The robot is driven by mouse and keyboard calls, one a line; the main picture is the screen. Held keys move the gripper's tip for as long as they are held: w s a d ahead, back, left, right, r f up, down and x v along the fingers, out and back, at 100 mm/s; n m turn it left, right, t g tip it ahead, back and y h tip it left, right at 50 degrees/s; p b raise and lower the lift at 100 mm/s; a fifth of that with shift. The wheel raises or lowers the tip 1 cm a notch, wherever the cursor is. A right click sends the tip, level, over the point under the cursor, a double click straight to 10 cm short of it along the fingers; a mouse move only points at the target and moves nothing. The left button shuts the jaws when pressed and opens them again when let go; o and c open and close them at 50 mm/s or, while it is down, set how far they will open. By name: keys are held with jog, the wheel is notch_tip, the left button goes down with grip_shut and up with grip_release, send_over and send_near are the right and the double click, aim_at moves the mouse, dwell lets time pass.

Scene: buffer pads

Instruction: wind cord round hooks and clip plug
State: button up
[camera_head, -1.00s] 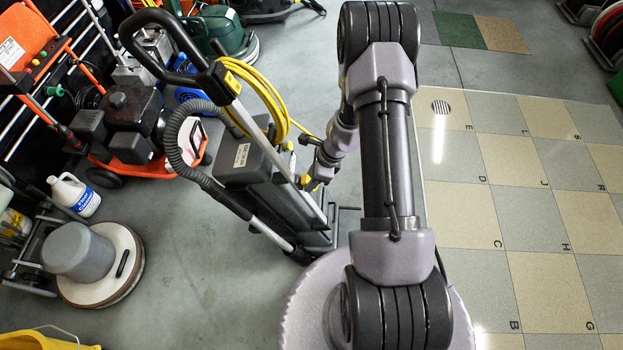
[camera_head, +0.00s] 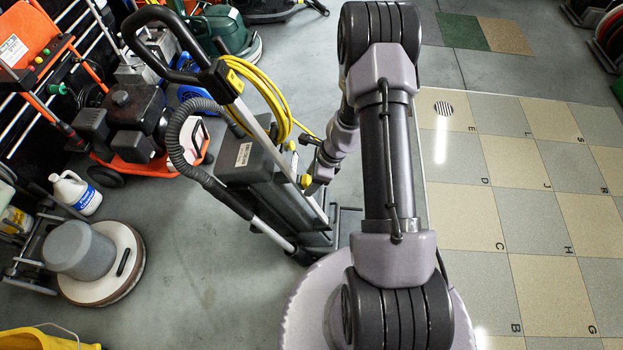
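The yellow cord (camera_head: 272,92) hangs in long loops on the upper right side of an upright floor machine (camera_head: 262,165) with a black loop handle. A strand of cord runs from the loops towards my wrist. My gripper (camera_head: 309,184) is low beside the machine's right side, close to a yellow knob. The gripper is small and partly hidden by my arm, so its fingers cannot be made out. I cannot tell whether it touches the cord. The plug and the separate hooks cannot be made out.
A round floor polisher (camera_head: 95,260), a white jug (camera_head: 75,193) and an orange-framed engine machine (camera_head: 135,130) stand at left. A yellow bucket (camera_head: 45,340) is at bottom left. Grey floor is clear between polisher and upright machine. Lettered tiles (camera_head: 520,215) at right are clear.

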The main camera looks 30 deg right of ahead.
jog(key=shift+r, duration=0.1)
jog(key=p+v, duration=0.8)
jog(key=v, duration=0.9)
jog(key=w+a+r+n, duration=0.2)
jog(key=a+r+n, duration=0.2)
jog(key=r, duration=0.5)
jog(key=s+a+r+n+t+b, duration=0.15)
jog(key=s+a+r+n, duration=0.25)
jog(key=a+r+n, duration=0.55)
jog(key=s+a+r+n+t, duration=0.1)
jog(key=s+a+r+n, duration=0.2)
jog(key=s+r, duration=0.3)
jog(key=s+a+r+n+t+h, duration=0.1)
jog(key=s+a+r+n, duration=0.2)
jog(key=s, duration=0.4)
notch_tip(320, 180, up, 3)
jog(key=shift+a+f+n+b, duration=0.1)
jog(key=shift+a+n+b, duration=0.15)
jog(key=shift+n, duration=0.3)
